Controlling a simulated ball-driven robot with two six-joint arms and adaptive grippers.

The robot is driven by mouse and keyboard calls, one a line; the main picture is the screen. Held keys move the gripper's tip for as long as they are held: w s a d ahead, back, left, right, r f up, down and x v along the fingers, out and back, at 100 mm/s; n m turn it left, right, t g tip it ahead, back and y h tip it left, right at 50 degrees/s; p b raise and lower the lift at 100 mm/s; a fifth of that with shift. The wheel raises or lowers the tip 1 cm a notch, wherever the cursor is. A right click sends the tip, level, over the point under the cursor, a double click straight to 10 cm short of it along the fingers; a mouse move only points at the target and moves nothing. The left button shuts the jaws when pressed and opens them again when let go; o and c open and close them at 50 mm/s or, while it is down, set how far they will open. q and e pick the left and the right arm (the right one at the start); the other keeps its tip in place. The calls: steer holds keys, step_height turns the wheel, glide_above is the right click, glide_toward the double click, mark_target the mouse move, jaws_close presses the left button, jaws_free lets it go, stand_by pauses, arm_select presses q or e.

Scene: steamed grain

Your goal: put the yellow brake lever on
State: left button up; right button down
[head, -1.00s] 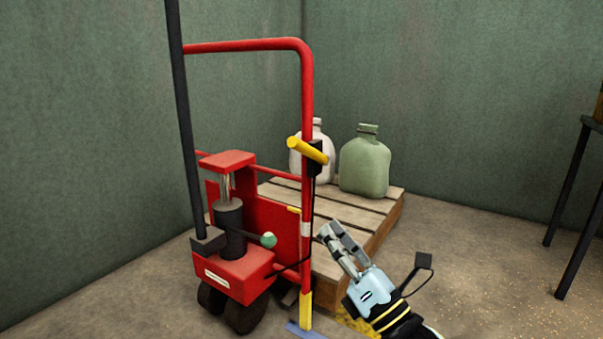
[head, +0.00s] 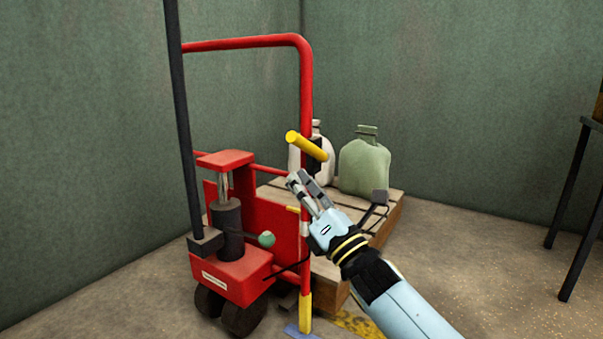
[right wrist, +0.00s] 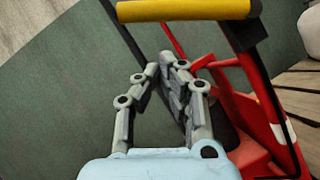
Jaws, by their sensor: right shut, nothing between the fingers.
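The yellow brake lever (head: 307,146) is a short bar on a black mount at the upright of the red cart frame (head: 306,80). It slopes down to the right in the head view. In the right wrist view the lever (right wrist: 183,10) crosses the top, beyond my fingertips. My right gripper (head: 296,180) is shut and empty, just below the lever and apart from it. Its fingertips show in the right wrist view (right wrist: 160,72), pointing toward the lever. My left gripper is not in view.
A wooden pallet (head: 393,214) behind the cart bears a green jug (head: 365,165) and a white jug (head: 294,158). The red pump unit (head: 240,276) with a green knob (head: 267,239) stands left. A dark table (head: 573,200) is at the right.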

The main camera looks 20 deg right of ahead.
mark_target(308, 148)
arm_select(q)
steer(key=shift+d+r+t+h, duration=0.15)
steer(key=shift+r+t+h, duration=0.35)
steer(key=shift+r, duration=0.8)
arm_select(e)
steer(key=shift+w+d+r, duration=0.25)
steer(key=shift+w+r, duration=0.1)
steer(key=shift+r, duration=0.3)
steer(key=shift+w+d+r, duration=0.25)
steer(key=shift+w+r, duration=0.05)
steer(key=shift+r, duration=0.35)
